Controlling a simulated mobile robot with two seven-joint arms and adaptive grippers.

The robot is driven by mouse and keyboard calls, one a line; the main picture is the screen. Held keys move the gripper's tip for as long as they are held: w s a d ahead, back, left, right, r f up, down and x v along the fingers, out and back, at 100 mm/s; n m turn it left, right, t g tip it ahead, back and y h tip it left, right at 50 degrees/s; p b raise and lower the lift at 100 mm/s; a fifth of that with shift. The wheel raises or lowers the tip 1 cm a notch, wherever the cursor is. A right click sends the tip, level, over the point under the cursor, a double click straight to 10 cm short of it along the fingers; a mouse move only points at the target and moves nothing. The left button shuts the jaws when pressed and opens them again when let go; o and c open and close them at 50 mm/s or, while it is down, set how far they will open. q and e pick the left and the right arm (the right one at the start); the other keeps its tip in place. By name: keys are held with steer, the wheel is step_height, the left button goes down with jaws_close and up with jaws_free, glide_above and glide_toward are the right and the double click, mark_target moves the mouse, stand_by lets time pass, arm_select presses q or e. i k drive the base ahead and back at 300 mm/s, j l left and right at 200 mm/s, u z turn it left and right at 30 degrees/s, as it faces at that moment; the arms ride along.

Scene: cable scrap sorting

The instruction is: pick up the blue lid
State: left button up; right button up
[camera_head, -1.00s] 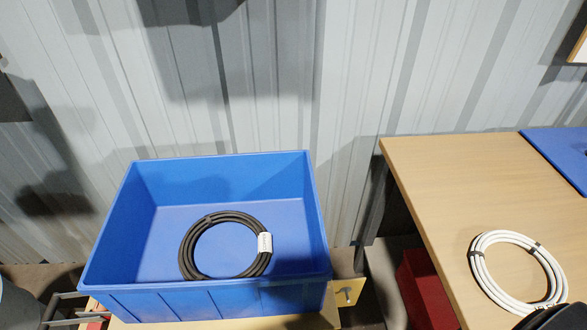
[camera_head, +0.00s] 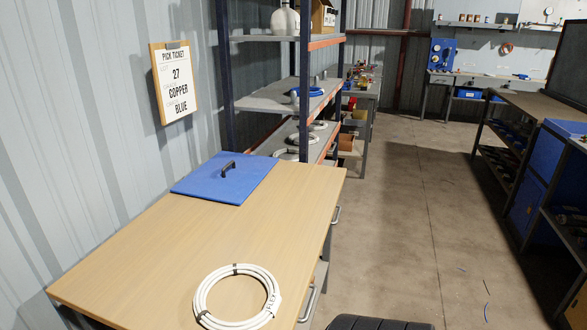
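The blue lid (camera_head: 226,180) lies flat on the far end of the wooden table (camera_head: 150,260). It is a flat square panel with a dark handle (camera_head: 228,169) standing up near its middle. Neither gripper shows in the view. A dark ribbed piece at the bottom edge may be part of me, but I cannot tell.
A white cable coil (camera_head: 201,300) lies on the near part of the table. A shelf rack (camera_head: 228,80) with coils stands just beyond the lid. A pick ticket (camera_head: 174,85) reading "27 copper blue" hangs on the wall. Open floor (camera_head: 420,220) lies to the right.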

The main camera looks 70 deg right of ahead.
mark_target(229, 177)
steer(key=z, duration=1.75)
steer(key=l+u, duration=0.15)
steer(key=l, duration=1.35)
steer(key=i+l, duration=0.25)
steer(key=i+l+u, duration=0.15)
steer(key=l, duration=0.3)
steer(key=i+l, duration=0.3)
steer(key=i+l+u, duration=0.1)
steer(key=l, duration=0.35)
steer(key=i+l+u, duration=0.1)
steer(key=i+l, duration=0.2)
steer(key=l, duration=0.15)
